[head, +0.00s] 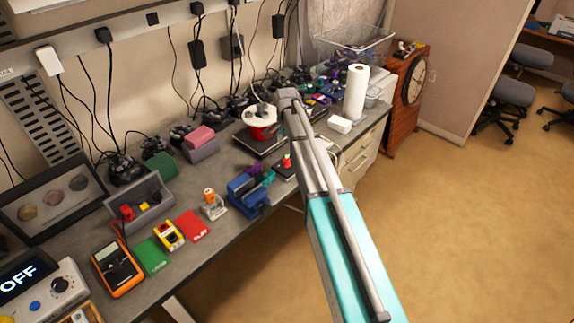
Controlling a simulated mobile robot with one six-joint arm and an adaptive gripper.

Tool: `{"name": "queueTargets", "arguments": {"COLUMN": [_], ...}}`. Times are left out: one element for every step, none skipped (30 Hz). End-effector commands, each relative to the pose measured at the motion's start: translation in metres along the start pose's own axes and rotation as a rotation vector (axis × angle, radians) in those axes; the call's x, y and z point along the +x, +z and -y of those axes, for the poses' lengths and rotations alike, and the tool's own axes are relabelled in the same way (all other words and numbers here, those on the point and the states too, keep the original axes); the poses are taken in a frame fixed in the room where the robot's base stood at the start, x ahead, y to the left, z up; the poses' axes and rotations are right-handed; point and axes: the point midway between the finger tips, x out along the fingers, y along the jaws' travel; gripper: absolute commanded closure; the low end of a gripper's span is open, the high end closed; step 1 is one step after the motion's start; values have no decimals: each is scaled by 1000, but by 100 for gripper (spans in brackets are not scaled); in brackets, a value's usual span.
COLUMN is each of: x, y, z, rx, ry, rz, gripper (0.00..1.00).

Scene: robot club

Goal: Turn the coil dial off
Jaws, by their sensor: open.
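A pale box (48,295) stands at the bench's near left corner, cut off by the picture's edge. Its dark display (28,275) reads OFF. A black round knob (61,285) and a blue button (35,306) are on its front; I see no label naming it the coil dial. The knob's pointer is too small to read. My arm rises from the lower right to a joint over the far part of the bench. My gripper is not clearly visible, and no part of my arm is near the knob.
The grey bench (215,240) holds an orange multimeter (117,267), green and red boxes, a grey tray (140,207), a blue tool (248,192) and a red-and-white round object (261,122). A paper roll (355,92) stands farther back. The tan floor (470,240) at right is open.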

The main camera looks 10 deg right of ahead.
Motion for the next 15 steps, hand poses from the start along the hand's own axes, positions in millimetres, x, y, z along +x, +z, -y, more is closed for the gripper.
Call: {"name": "queueTargets", "arguments": {"x": [8,11,14,16,18,22,24,26,29,32,34,37,39,42,45], "y": [0,0,0,0,0,0,0,0,0,0,0,0,0,0,0], "z": [0,0,0,0,0,0,0,0,0,0,0,0,0,0,0], "rx": [0,0,0,0,0,0,0,0,0,0,0,0,0,0,0], "ry": [0,0,0,0,0,0,0,0,0,0,0,0,0,0,0], "rz": [0,0,0,0,0,0,0,0,0,0,0,0,0,0,0], "gripper": [19,19,19,19,19,19,19,19,19,19,19,19,19,19,19]}}
